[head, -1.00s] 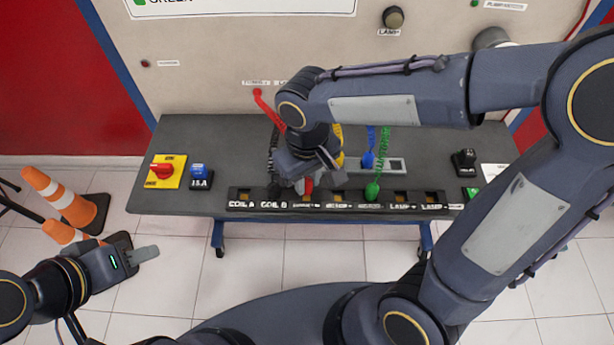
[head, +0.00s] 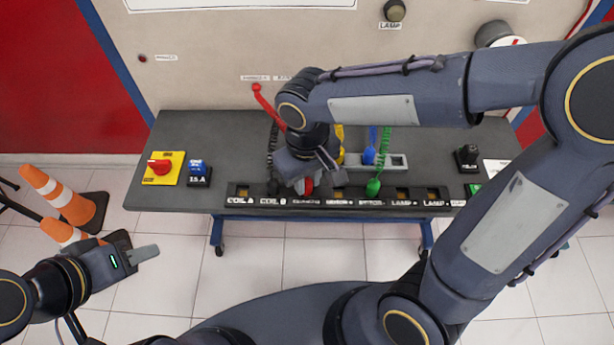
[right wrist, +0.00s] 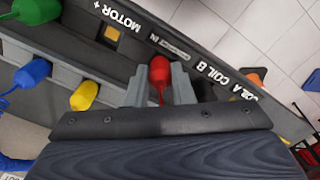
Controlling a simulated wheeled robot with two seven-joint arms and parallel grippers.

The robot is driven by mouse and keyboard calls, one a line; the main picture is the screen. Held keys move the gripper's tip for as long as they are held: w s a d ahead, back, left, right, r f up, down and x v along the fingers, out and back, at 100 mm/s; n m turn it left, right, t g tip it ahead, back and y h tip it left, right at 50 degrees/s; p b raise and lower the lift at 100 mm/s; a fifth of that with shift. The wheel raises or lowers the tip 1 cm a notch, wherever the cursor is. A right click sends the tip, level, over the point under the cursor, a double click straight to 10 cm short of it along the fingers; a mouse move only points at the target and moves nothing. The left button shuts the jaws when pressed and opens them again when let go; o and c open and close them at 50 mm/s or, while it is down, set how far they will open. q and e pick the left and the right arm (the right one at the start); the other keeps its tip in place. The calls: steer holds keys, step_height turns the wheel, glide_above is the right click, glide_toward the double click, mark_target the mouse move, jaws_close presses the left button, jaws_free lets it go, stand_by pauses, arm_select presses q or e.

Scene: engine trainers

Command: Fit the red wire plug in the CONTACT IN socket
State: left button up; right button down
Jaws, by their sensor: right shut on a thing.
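My right gripper (head: 308,188) is shut on the red wire plug (right wrist: 160,71), which sits between its two fingers in the right wrist view. The plug is at the front socket strip (head: 288,193), over the CONTACT IN place, beside a small white label (right wrist: 169,43) between COIL B and MOTOR +. The socket opening is hidden by the plug and fingers, so I cannot tell whether the plug is seated. The red wire (head: 266,105) runs from the back panel down behind my right gripper. My left gripper (head: 145,253) hangs empty at the lower left, away from the table.
A green plug (head: 373,187) stands at the strip further right, with a blue plug (head: 369,155) behind it. A yellow plug (right wrist: 84,95) is close to the fingers. A red knob on a yellow plate (head: 163,168) and a breaker (head: 199,174) stand left. Traffic cones (head: 62,195) are on the floor.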

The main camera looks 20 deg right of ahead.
steer(key=shift+f, duration=0.15)
steer(key=c, duration=1.5)
jaws_free()
steer(key=shift+r+p, duration=2.3)
steer(key=shift+r, duration=0.5)
steer(key=shift+r, duration=0.15)
steer(key=shift+r+p, duration=0.3)
steer(key=shift+p, duration=0.05)
steer(key=shift+o, duration=0.5)
